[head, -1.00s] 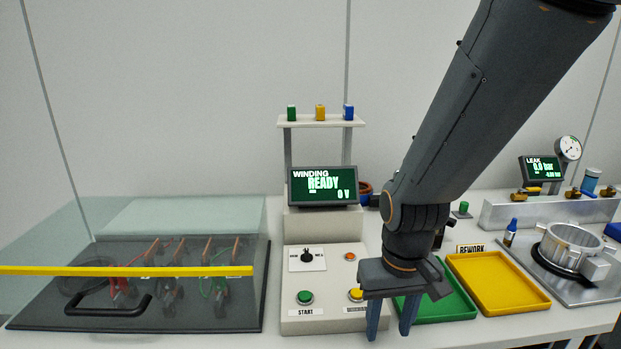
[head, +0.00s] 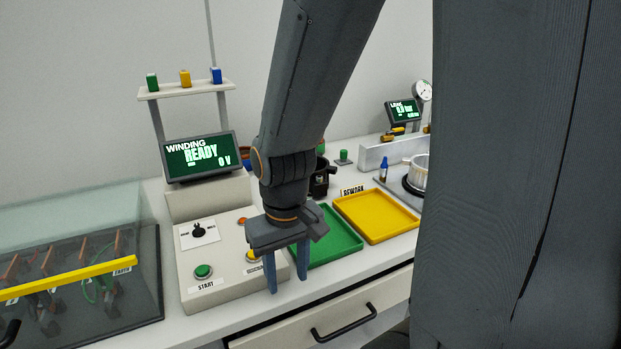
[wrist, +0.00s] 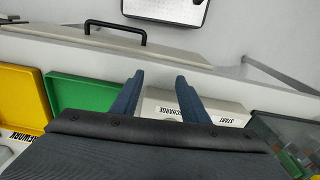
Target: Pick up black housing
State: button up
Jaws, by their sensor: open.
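A black housing (head: 322,178) stands at the back of the bench, behind the green tray, and my arm partly hides it in the head view. My gripper (head: 287,283) points down, open and empty, at the front of the bench before the winding panel and the green tray. In the wrist view my gripper (wrist: 159,80) shows its two fingers apart with nothing between them. The black housing does not show in the wrist view.
A green tray (head: 345,245) and a yellow tray (head: 378,217) lie right of the winding panel (head: 198,290). A silver ring-shaped part (head: 419,172) sits further right, partly hidden. A clear-covered box (head: 140,270) is at left. A drawer handle (head: 344,322) sticks out below the bench.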

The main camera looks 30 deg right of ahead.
aim_at(317, 189)
jog(key=z, duration=0.05)
jog(key=k, duration=0.65)
jog(key=z, duration=0.55)
jog(key=i, duration=1)
jog(key=u, duration=0.1)
